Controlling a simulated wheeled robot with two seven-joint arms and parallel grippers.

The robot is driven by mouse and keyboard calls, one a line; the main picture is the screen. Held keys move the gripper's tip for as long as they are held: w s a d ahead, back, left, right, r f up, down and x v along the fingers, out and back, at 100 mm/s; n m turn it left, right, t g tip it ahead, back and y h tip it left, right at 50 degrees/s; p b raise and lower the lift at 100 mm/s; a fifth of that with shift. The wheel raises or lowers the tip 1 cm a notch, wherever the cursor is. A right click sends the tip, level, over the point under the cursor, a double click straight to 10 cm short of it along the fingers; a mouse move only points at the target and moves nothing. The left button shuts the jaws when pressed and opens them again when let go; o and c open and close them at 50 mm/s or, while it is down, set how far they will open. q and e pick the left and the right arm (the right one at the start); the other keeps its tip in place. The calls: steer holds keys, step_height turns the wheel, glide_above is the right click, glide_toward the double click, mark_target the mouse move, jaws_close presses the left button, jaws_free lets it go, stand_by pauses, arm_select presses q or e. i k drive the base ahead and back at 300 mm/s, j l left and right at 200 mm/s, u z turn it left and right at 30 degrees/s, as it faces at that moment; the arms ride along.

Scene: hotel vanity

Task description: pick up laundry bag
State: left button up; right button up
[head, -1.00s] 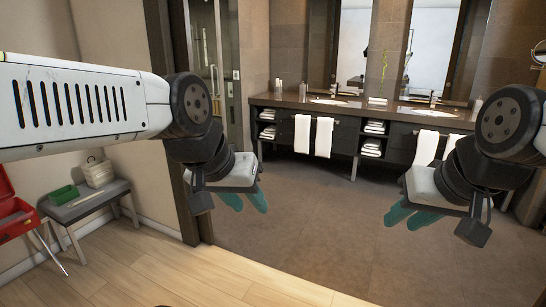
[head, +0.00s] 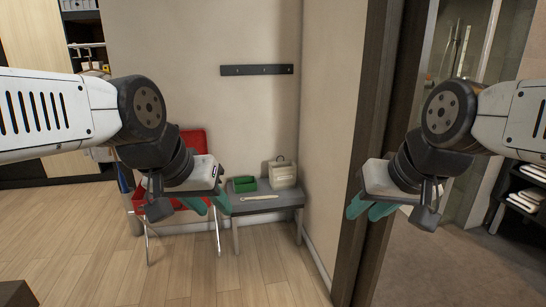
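A cream bag with a handle on top (head: 283,174) stands upright on a small grey bench against the back wall, near the middle of the head view. It is the only thing I see that looks like a laundry bag. My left gripper (head: 208,205) is in front of the bench's left end, with its teal fingers apart and nothing between them. My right gripper (head: 370,210) is in front of the dark door frame, its teal fingers also apart and empty. Neither gripper touches the bag.
The grey bench (head: 285,200) also holds a green box (head: 243,185) and a pale flat stick (head: 259,197). A red folding chair (head: 192,142) stands left of it, partly hidden by my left arm. A dark door frame (head: 358,150) rises at right. Wooden floor (head: 262,270) in front is clear.

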mark_target(282, 173)
steer(key=i+j+u, duration=0.1)
steer(key=i+u, duration=0.25)
steer(key=i, duration=1.7)
steer(key=i+l+z, duration=0.1)
steer(key=i, duration=0.7)
steer(key=i+l+z, duration=0.1)
steer(key=i, duration=0.7)
steer(key=l, duration=0.1)
